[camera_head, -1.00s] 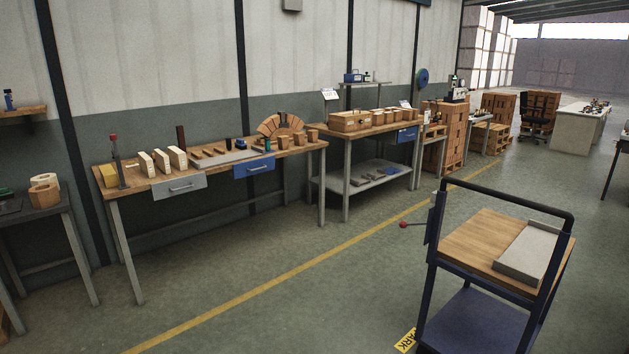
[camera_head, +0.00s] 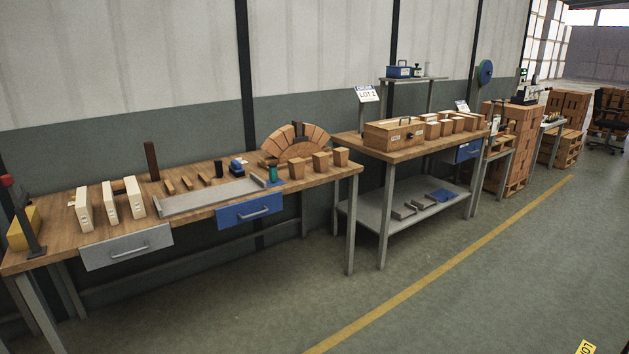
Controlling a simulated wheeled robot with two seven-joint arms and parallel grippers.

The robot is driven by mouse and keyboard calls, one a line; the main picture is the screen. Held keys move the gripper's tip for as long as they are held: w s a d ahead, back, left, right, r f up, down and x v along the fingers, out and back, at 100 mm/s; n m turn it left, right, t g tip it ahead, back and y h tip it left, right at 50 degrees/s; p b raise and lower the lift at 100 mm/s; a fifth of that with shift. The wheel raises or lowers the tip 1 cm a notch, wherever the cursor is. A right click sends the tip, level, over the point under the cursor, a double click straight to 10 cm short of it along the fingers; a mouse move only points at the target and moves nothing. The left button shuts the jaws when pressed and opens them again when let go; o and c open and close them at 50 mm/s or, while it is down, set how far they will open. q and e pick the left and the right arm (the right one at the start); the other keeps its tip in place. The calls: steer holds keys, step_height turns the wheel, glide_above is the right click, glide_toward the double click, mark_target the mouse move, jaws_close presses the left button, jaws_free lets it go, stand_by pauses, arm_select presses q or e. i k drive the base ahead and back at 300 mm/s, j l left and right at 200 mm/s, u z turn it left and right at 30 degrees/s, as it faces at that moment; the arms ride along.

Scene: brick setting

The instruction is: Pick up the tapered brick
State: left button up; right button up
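Three small orange-brown bricks stand upright at the right end of the near wooden workbench (camera_head: 205,175): one on the left (camera_head: 296,168), one in the middle (camera_head: 321,162) and one on the right (camera_head: 341,156). They look slightly narrower at the bottom. Behind them a brick arch (camera_head: 276,150) of wedge-shaped pieces stands on the bench. Several similar bricks (camera_head: 432,129) stand in a row on the second table (camera_head: 405,153). I cannot tell which brick the task names. Neither of my grippers is in view.
A grey tray (camera_head: 210,197), white blocks (camera_head: 109,203) and a yellow block (camera_head: 22,232) also sit on the near bench. A blue drawer (camera_head: 250,210) and a grey drawer (camera_head: 127,247) hang at its front. The floor (camera_head: 430,285) ahead is clear.

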mark_target(340, 155)
steer(key=i+j, duration=0.1)
steer(key=i, duration=0.6)
steer(key=i+z, duration=0.15)
steer(key=i, duration=0.55)
steer(key=i+j, duration=0.25)
steer(key=i, duration=0.4)
steer(key=l+z, duration=0.05)
